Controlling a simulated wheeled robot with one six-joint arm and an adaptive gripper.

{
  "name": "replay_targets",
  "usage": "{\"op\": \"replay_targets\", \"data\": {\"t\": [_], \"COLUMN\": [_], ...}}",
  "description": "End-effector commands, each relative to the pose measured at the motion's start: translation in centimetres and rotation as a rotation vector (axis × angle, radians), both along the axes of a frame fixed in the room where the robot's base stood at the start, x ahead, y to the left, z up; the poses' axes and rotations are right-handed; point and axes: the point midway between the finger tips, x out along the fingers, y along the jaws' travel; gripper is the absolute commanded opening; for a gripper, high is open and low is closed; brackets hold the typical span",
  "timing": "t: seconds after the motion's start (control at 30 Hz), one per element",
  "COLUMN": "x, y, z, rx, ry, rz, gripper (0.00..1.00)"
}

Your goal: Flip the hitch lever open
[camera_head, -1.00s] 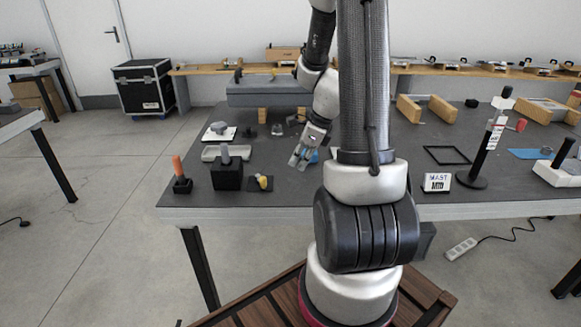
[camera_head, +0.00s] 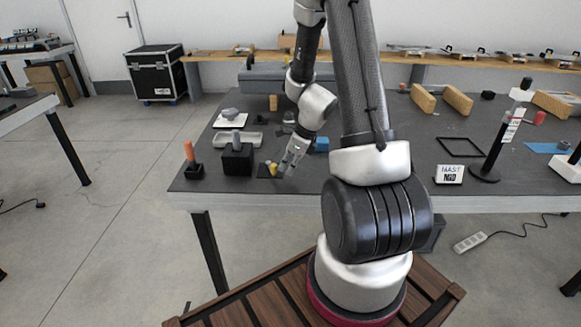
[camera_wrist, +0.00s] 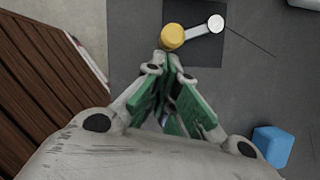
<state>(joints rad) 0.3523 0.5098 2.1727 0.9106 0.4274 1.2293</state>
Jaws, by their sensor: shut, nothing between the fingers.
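The hitch lever appears to be the short arm with a yellow knob (camera_wrist: 172,37) at one end and a pale round end (camera_wrist: 216,23) at the other. It lies over a dark square plate (camera_wrist: 205,55). In the head view the yellow knob (camera_head: 272,168) is small, near the table's front edge. My gripper (camera_head: 282,173) is beside it on the right, pointing down. In the wrist view my gripper's green-padded fingers (camera_wrist: 170,62) are shut and empty, their tips close to the knob. I cannot tell whether they touch it.
A black block with a grey peg (camera_head: 238,158) and an orange-handled peg (camera_head: 190,160) stand left of the plate. A blue block (camera_wrist: 272,145) lies right of my gripper. The table's front edge (camera_head: 250,203) is close.

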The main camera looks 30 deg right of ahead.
Motion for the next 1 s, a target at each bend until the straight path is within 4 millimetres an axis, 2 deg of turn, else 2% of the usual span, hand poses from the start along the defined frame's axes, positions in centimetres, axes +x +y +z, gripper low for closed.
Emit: {"op": "replay_targets", "data": {"t": [1.0], "x": [-0.2], "y": [1.8], "z": [0.0], "rx": [0.000], "ry": [0.000], "rz": [-0.168], "gripper": [0.00]}}
